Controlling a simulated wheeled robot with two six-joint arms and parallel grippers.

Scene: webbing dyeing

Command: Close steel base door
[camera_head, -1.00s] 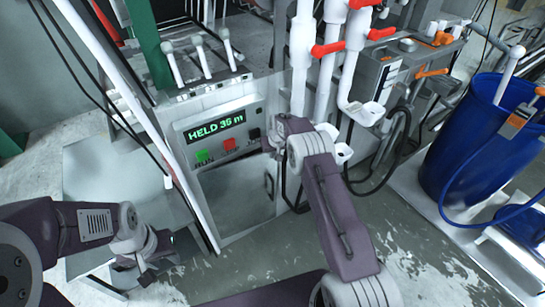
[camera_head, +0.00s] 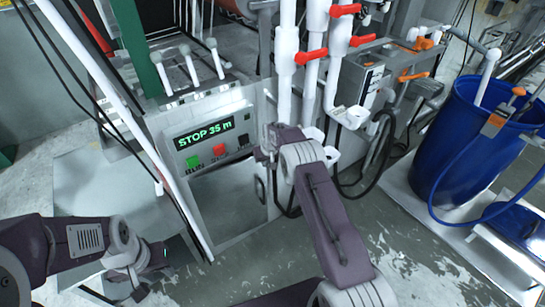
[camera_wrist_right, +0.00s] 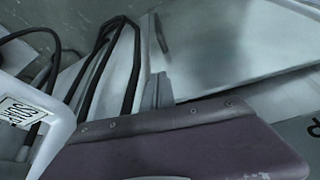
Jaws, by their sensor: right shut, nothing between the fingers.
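The steel base (camera_head: 215,115) stands at centre in the head view, its display reading "STOP 35 m". The grey door panel (camera_head: 228,208) is below the buttons, with a dark handle (camera_head: 260,189) near its right edge. How far the door stands open is unclear. The right wrist view shows a pale panel (camera_wrist_right: 235,45) with a dark handle (camera_wrist_right: 161,34). My right gripper (camera_head: 266,150) is shut and empty beside the base's right edge, above the handle; its fingertips (camera_wrist_right: 158,91) appear near the panel. My left gripper (camera_head: 150,280) is low at left; its jaws are unclear.
White pipes with red valve handles (camera_head: 311,57) rise just right of my right gripper. A black hose (camera_head: 375,165) hangs beyond them. A blue drum (camera_head: 470,145) stands at right. Green, red and black buttons (camera_head: 219,150) sit above the door. Wet floor (camera_head: 420,240) is clear in front.

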